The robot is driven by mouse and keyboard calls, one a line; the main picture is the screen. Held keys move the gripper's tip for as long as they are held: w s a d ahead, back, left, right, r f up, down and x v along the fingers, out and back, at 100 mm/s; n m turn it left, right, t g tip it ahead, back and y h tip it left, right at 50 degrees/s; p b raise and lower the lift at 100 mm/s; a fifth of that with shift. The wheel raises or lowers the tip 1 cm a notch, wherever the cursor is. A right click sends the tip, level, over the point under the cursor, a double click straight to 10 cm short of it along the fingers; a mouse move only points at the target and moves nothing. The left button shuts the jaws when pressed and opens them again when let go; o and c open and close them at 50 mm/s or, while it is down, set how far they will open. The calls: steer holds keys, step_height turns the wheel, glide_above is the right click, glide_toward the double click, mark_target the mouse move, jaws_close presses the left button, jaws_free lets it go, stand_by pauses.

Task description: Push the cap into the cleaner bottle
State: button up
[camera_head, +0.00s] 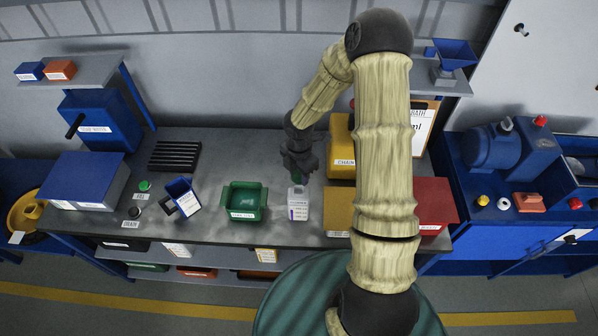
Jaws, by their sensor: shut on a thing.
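The cleaner bottle (298,210) is white with a printed label and stands upright on the dark bench top near its front edge. My gripper points down from above and is shut on the cap. The fingertips are small and dark and partly hide the cap. I cannot tell whether the cap sits in the bottle's neck or just above it.
A green bin (262,197) stands left of the bottle, with a blue tilted container (183,197) further left. A yellow bin (341,128) and a red bin (440,192) stand to the right, partly behind my arm. Bare bench lies between the green bin and the bottle.

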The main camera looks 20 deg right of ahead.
steer(key=b, duration=0.3)
glide_above(299, 193)
steer(key=shift+f, duration=2.35)
steer(key=shift+f, duration=0.7)
steer(key=o, duration=1.1)
steer(key=shift+c, duration=0.2)
step_height(299, 193, up, 18)
steer(key=b, duration=0.1)
steer(key=shift+f, duration=0.25)
